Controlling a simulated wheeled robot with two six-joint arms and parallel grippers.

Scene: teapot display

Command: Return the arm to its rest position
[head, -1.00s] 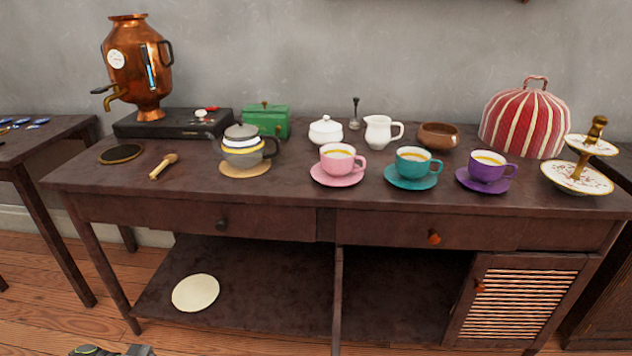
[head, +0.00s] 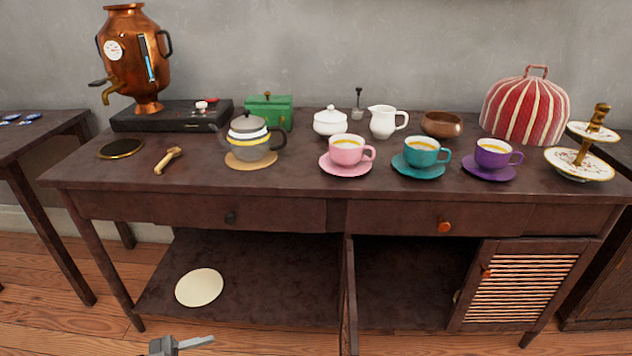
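Part of my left gripper (head: 190,345) shows at the bottom edge, left of centre, in front of and below the table (head: 280,190). One grey finger-like part points right; the rest is cut off, so I cannot tell whether it is open or shut. It appears apart from the furniture, and no held object is visible. My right gripper is not in view.
A grey teapot (head: 252,145), pink cup (head: 346,150), teal cup (head: 421,152) and purple cup (head: 493,154) stand on the table. A copper samovar (head: 135,55) is at back left. A pale plate (head: 199,288) lies on the lower shelf.

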